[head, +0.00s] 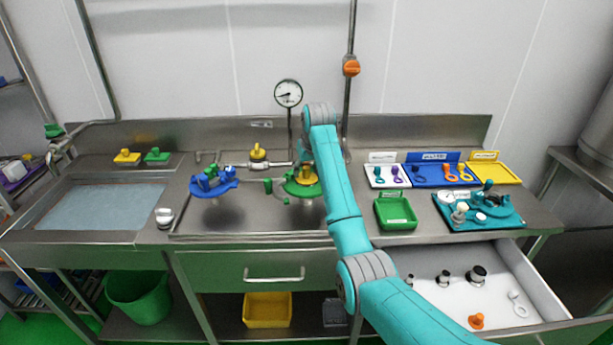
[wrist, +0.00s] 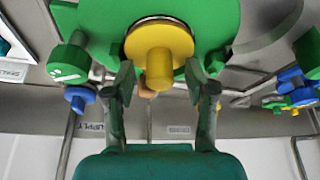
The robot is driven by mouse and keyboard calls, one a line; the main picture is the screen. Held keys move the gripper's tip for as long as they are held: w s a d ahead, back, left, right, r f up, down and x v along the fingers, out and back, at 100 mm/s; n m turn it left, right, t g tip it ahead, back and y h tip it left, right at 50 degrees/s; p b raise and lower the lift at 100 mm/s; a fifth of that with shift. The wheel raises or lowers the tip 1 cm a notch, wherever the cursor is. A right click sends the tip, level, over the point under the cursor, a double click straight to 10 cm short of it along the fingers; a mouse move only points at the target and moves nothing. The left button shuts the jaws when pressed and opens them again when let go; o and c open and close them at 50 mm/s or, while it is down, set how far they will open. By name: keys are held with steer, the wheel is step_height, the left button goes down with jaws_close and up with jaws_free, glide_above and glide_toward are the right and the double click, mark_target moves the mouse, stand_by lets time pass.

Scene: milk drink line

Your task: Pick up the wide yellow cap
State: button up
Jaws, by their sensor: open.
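The wide yellow cap (wrist: 158,50) sits on a green fixture (wrist: 205,18) in the wrist view, with a knob sticking out from its broad round flange. In the head view the yellow cap (head: 304,177) shows on the green fixture (head: 290,188), just left of my arm. My gripper (wrist: 161,82) is open and empty. Its two fingers stand to either side of the cap's knob in the picture, with gaps on both sides. I cannot tell how far they are from it in depth. In the head view my gripper is hard to make out.
A blue fixture (head: 213,184) stands left of the green one. A pressure gauge (head: 288,94) and pipe rise behind. Right are a green tray (head: 397,213), a teal tray (head: 478,222) and an open drawer (head: 540,278) with fittings. The sink (head: 100,205) is far left.

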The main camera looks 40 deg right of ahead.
jaws_close()
